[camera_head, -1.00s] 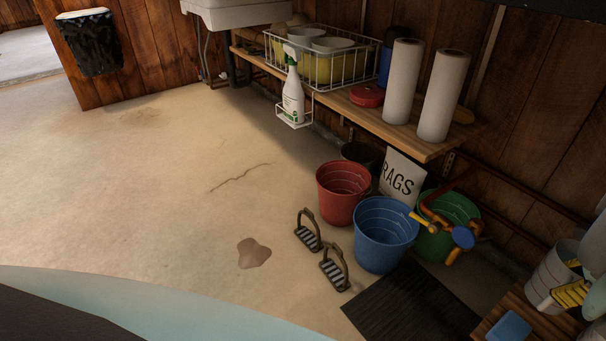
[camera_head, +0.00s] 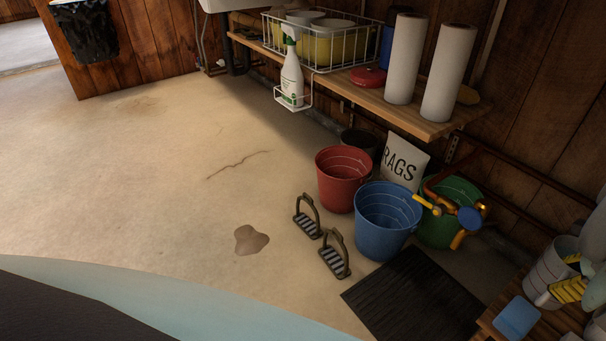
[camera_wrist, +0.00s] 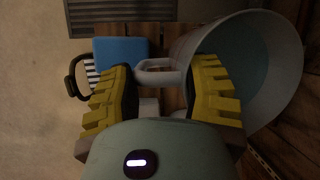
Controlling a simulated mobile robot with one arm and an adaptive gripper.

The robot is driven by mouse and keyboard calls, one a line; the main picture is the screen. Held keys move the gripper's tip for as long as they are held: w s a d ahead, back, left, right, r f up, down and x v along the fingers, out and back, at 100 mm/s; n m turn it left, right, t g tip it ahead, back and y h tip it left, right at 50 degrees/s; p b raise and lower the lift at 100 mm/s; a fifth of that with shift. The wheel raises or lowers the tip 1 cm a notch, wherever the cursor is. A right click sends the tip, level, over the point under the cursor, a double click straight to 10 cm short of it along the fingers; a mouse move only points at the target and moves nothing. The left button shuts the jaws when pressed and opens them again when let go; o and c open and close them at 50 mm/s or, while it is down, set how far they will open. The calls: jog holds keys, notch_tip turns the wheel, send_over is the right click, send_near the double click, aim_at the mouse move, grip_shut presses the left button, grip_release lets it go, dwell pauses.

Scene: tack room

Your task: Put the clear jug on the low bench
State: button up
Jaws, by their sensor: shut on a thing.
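The clear jug (camera_head: 548,277) is a greyish see-through vessel at the right edge of the head view. In the head view the yellow fingers show just right of the jug. A low slatted wooden bench (camera_head: 490,326) lies below the jug. I cannot tell whether the jug's base touches the slats.
A blue sponge-like block (camera_head: 517,317) lies on the bench beside the jug. A black mat (camera_head: 413,294), blue bucket (camera_head: 385,235), red bucket (camera_head: 340,190), green bucket (camera_head: 437,232) and two stirrups (camera_head: 334,259) are on the floor nearby. Open floor lies left.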

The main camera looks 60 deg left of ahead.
jog(key=shift+w+f, duration=0.1)
jog(key=o, duration=0.9)
jog(key=shift+o, duration=1.3)
jog(key=shift+w, duration=0.15)
jog(key=shift+o, duration=0.6)
jog(key=v, duration=0.7)
jog(key=shift+r, duration=0.25)
jog(key=shift+s+d+r, duration=0.1)
jog(key=shift+s, duration=0.1)
